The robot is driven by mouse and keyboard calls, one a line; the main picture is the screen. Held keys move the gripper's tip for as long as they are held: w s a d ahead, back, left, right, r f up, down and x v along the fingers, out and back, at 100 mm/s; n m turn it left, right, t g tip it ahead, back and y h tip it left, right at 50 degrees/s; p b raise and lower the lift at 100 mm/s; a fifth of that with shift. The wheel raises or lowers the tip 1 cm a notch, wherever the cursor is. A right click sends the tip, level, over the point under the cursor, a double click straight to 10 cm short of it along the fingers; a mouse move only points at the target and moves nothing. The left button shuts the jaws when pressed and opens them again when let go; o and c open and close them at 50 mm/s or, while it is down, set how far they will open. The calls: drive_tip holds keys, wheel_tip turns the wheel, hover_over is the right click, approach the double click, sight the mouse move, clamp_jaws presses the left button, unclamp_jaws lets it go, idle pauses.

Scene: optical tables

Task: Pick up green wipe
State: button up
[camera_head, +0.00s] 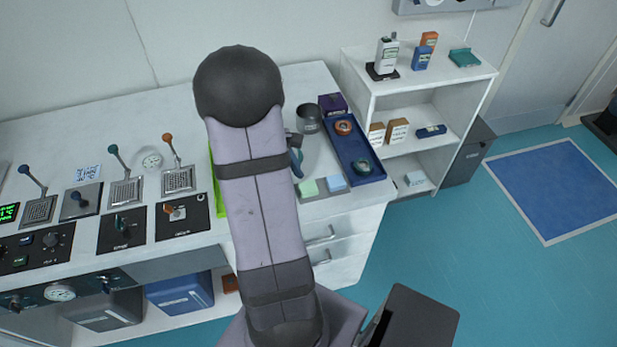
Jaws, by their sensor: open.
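My arm's large link crosses the middle of the picture, left of the wipe. A small dark and blue-grey part, which looks like my wrist, shows past the link's right side, above the wipe in the picture. My gripper is hidden behind the arm, so its distance from the wipe cannot be told.
A dark blue tray (372,174) holds an orange-topped round item and a teal one. A grey mug (308,118) and a purple box (333,103) stand behind. A bright green item (217,180) is partly hidden by my arm. Lever panels (122,230) fill the left; a white shelf (418,99) stands right.

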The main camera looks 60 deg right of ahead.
sight(308, 187)
drive_tip(key=shift+s+d+f+n+h+p, duration=0.3)
drive_tip(key=shift+d+f+n, duration=0.5)
drive_tip(key=shift+n, duration=0.65)
drive_tip(key=shift+s+d+f+n+h+p, duration=0.15)
drive_tip(key=shift+s+d+f+n+p, duration=0.2)
drive_tip(key=shift+d+f+n, duration=0.8)
drive_tip(key=shift+s+d+f+n+h+p, duration=0.3)
drive_tip(key=shift+d+f+n, duration=0.2)
drive_tip(key=shift+n, duration=1.2)
drive_tip(key=shift+c, duration=0.3)
drive_tip(key=c, duration=1)
